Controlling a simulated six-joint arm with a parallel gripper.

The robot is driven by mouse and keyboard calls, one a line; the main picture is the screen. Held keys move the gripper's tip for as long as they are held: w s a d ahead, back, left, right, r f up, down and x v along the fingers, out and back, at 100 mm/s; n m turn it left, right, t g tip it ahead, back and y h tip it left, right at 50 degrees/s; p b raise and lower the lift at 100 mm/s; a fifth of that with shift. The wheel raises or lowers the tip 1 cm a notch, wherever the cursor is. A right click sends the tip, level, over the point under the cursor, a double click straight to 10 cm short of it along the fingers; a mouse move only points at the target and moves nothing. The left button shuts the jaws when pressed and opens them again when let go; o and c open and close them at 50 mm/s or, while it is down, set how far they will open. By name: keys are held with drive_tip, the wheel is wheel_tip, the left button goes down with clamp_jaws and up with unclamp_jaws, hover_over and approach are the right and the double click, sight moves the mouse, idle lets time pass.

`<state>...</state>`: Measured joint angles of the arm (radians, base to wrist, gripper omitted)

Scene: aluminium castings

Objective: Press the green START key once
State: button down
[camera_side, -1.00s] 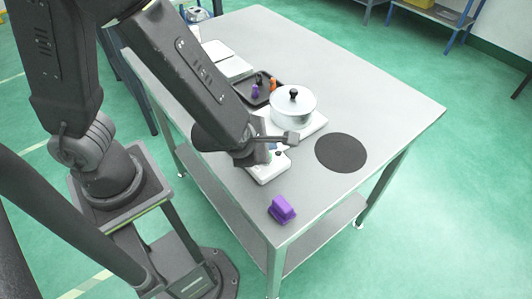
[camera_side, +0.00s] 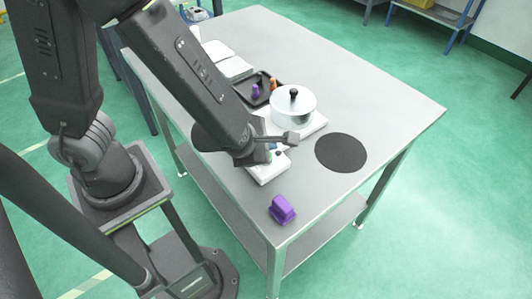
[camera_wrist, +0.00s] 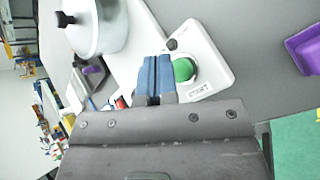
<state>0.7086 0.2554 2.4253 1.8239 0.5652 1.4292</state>
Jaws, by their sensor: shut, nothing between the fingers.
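The green START key (camera_wrist: 184,70) is a round button on a white panel (camera_wrist: 212,66) with a START label below it in the wrist view. In the side view the white panel (camera_side: 268,173) shows at the table's near edge, partly hidden by my arm. My gripper (camera_wrist: 154,60) is shut and empty, its blue fingertips together just left of the green key in the wrist view. I cannot tell how high the tips are above the panel. In the side view my arm hides the fingertips.
A lidded metal pot (camera_side: 293,107) stands on the white unit behind the panel. A purple block (camera_side: 282,209) lies near the table's front corner. A dark round mat (camera_side: 341,152) lies at the right. A black tray (camera_side: 262,92) with small items is farther back.

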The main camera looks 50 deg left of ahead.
drive_tip(key=shift+f, duration=0.1)
idle(0.3)
drive_tip(key=shift+f, duration=0.35)
drive_tip(key=shift+f, duration=0.45)
idle(0.6)
drive_tip(key=shift+r, duration=0.9)
drive_tip(key=shift+r, duration=2.5)
